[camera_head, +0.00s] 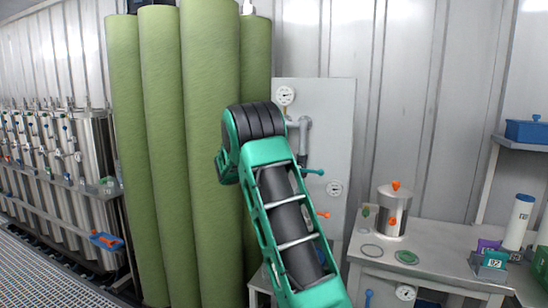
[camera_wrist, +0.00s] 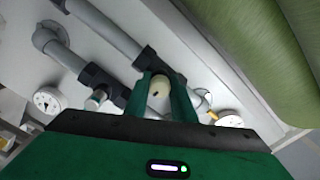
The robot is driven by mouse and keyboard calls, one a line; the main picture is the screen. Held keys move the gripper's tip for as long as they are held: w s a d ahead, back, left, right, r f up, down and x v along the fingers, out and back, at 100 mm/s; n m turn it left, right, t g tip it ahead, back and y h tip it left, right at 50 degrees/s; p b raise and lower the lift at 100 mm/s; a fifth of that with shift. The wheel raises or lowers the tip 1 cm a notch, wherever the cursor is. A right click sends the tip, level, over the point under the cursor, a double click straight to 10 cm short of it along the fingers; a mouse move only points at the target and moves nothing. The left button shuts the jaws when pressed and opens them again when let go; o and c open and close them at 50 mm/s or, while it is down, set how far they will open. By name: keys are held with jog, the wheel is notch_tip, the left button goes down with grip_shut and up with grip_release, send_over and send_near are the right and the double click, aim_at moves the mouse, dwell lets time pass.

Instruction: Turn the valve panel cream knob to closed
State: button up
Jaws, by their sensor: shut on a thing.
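The valve panel (camera_head: 338,118) is a light grey board against the wall, with grey pipes and gauges. My gripper (camera_wrist: 166,98) shows in the wrist view with its two green fingers on either side of the cream knob (camera_wrist: 161,87). The gripper is shut on the knob, which sits at a black valve body on a grey pipe. In the head view my green and black arm covers the knob and my gripper. The knob's turn position cannot be told.
A teal handle (camera_head: 315,172) and an orange handle (camera_head: 323,214) stick out from the panel beside my arm. Tall green rolls (camera_head: 160,150) stand close on the left. A bench (camera_head: 440,257) with a steel pot (camera_head: 393,212) stands at the right.

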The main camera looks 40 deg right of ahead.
jog(key=shift+f, duration=0.35)
jog(key=o, duration=1.1)
jog(key=shift+w, duration=0.1)
jog(key=shift+c, duration=0.2)
jog(key=shift+r, duration=0.2)
jog(key=v, duration=1)
jog(key=shift+a, duration=0.35)
jog(key=shift+f, duration=0.15)
